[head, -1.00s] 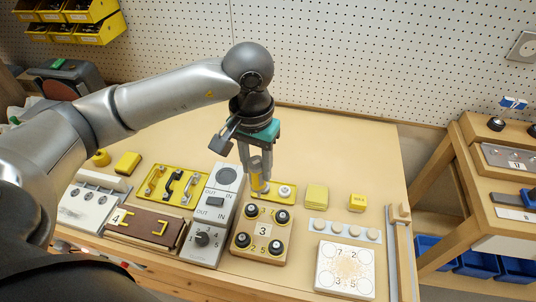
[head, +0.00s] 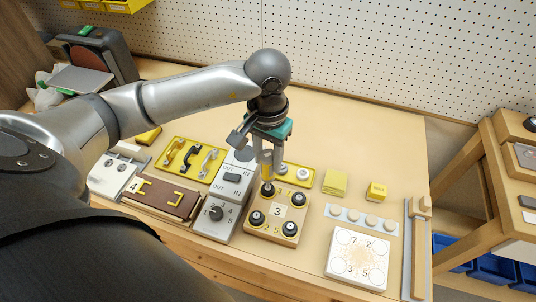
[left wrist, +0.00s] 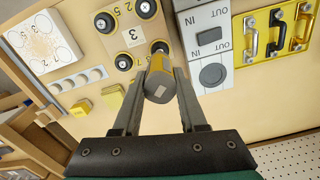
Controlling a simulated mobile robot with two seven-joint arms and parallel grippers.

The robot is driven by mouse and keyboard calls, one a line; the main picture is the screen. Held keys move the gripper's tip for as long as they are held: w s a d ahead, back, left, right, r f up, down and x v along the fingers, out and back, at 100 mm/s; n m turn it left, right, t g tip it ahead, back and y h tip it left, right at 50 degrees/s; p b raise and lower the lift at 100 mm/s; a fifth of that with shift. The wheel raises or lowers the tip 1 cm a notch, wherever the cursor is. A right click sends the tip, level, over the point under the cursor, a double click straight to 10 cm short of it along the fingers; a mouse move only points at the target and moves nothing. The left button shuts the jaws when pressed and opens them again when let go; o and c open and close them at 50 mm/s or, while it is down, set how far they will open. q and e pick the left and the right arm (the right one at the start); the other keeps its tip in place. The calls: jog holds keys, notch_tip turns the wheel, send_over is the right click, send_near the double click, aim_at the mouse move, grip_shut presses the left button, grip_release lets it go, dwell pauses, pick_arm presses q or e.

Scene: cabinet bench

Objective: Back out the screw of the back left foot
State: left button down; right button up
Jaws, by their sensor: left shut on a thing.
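The wooden block marked 3 (head: 277,211) stands on the bench with a round black foot near each corner. The back left foot (head: 268,190) is directly below my left gripper (head: 268,168). My left gripper is shut on an upright grey and yellow screwdriver (left wrist: 160,82), whose grey end faces the camera in the left wrist view. Its lower end is at the back left foot; I cannot tell whether it touches the screw, which is hidden. The block also shows in the left wrist view (left wrist: 132,38). My right gripper is not in view.
Left of the block is a grey switch panel with a knob (head: 216,213). Behind it is a yellow tray with a white round piece (head: 303,174). A yellow pad stack (head: 335,182) and a white numbered plate (head: 357,258) are to the right.

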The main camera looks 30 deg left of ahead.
pick_arm(q)
jog(key=shift+b, duration=0.65)
dwell(1.4)
jog(key=shift+f+b, duration=0.35)
jog(key=shift+b, duration=0.05)
dwell(0.6)
jog(key=shift+s+f+b, duration=0.2)
jog(key=shift+b, duration=0.15)
dwell(0.7)
jog(key=shift+r, duration=0.1)
jog(key=shift+w+r+p, duration=0.2)
jog(key=shift+r+p, duration=1.25)
jog(key=shift+r, duration=1.65)
